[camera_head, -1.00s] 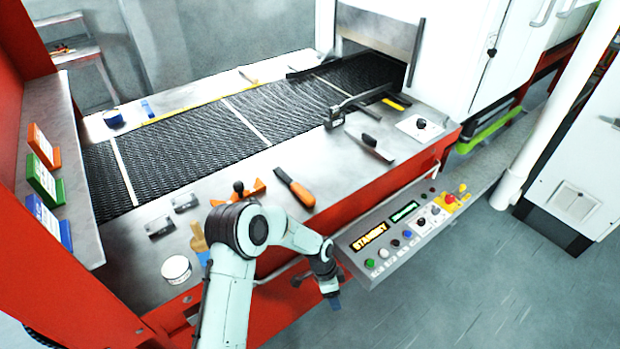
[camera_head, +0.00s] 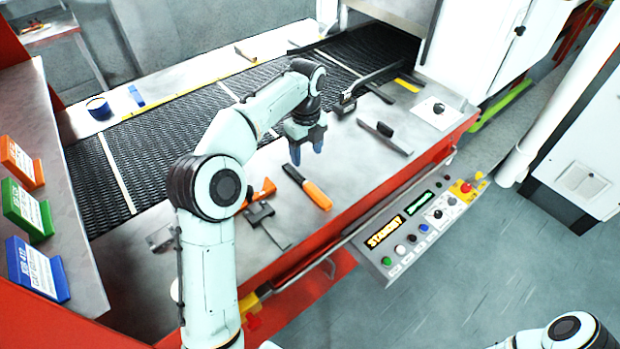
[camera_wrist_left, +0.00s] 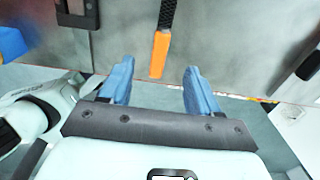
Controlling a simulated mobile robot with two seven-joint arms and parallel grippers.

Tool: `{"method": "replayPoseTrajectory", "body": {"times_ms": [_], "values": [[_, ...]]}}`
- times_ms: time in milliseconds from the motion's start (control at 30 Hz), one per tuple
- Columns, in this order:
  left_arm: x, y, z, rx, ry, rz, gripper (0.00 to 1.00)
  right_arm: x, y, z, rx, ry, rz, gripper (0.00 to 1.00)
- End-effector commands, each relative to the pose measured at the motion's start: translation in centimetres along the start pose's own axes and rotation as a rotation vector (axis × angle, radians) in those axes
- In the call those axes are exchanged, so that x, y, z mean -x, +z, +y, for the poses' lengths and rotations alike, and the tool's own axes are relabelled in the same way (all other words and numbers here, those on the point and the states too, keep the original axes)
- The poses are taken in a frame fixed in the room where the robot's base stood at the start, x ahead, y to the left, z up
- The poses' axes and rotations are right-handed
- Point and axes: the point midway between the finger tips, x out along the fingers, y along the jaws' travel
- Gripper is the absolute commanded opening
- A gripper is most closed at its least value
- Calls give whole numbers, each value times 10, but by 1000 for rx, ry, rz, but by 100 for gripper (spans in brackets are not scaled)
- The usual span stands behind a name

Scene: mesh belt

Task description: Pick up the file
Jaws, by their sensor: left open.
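The file (camera_head: 316,193), with a dark narrow end and an orange handle, lies flat on the metal ledge in front of the mesh belt. My left gripper (camera_head: 307,149) is open and empty, fingers pointing down, above the ledge and a little behind the file in the head view. In the left wrist view the file (camera_wrist_left: 160,52) shows between and beyond the open blue fingers of the left gripper (camera_wrist_left: 158,75), its orange end toward me. It is apart from both fingers. Part of my right arm shows at the bottom right of the head view; its gripper is out of the picture.
A flat tool with a black grip (camera_head: 386,138) lies right of the file. An orange bracket (camera_head: 262,193) and a dark scraper-like tool (camera_head: 265,222) lie to its left. The control panel (camera_head: 412,225) juts out in front. The mesh belt (camera_head: 180,140) runs behind.

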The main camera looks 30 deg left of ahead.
Motion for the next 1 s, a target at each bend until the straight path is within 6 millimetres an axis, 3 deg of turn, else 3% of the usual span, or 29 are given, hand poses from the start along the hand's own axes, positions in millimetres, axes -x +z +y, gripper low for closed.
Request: {"method": "replayPoseTrajectory", "body": {"times_ms": [400,633,900,1000], "values": [[-72,0,1,-1,5,1,62,-4,6,4,-3,3,-7,43],[-88,0,-1,-1,4,2,62,-5,7,4,-3,3,-8,43],[-126,2,-6,0,3,1,62,-8,10,6,-5,4,-12,43],[-132,2,-6,0,3,1,62,-9,10,7,-5,4,-12,43]]}}
